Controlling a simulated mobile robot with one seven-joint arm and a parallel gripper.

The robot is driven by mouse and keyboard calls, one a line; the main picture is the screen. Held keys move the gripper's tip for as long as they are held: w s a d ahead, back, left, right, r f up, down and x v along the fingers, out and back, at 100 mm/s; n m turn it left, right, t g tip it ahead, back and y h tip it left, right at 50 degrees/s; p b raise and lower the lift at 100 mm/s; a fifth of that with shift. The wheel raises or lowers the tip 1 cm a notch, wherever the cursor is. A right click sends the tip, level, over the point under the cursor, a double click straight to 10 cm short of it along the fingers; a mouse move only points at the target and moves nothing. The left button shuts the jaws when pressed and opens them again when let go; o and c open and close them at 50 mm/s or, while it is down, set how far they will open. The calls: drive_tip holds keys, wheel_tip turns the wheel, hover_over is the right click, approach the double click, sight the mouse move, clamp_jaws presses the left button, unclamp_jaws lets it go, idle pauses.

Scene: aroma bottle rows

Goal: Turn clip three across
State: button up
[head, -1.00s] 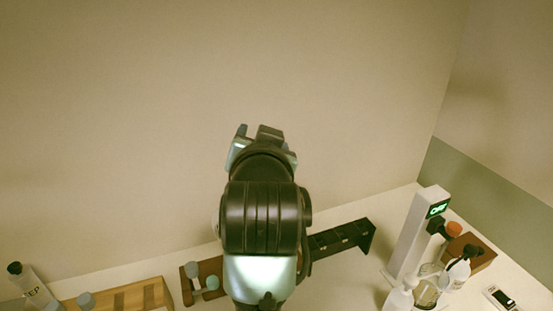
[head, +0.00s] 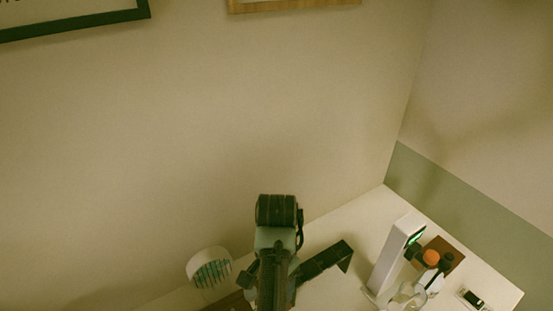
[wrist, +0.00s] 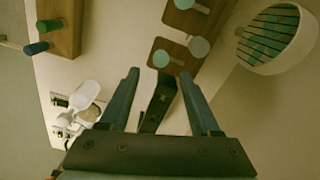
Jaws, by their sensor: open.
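I cannot make out a numbered clip in either view. A long black rack (head: 325,260) lies on the white counter, to the right of my arm in the head view. In the wrist view, a black piece (wrist: 157,104) that looks like part of this rack shows between my fingers, beyond them. My gripper (wrist: 158,74) is open, with its two dark fingers spread and nothing held between them. The arm hides the gripper and part of the rack in the head view.
A white stand (head: 393,258) with a lit green display is at the right, beside an orange-capped bottle (head: 430,257). A round white striped-face object (head: 208,268) stands left of my arm. Brown boards with round caps (wrist: 176,55) show in the wrist view. A wall is behind.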

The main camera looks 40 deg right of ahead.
wheel_tip(320, 180, down, 7)
drive_tip(key=shift+r+p, duration=0.15)
drive_tip(key=shift+p, duration=0.5)
clamp_jaws()
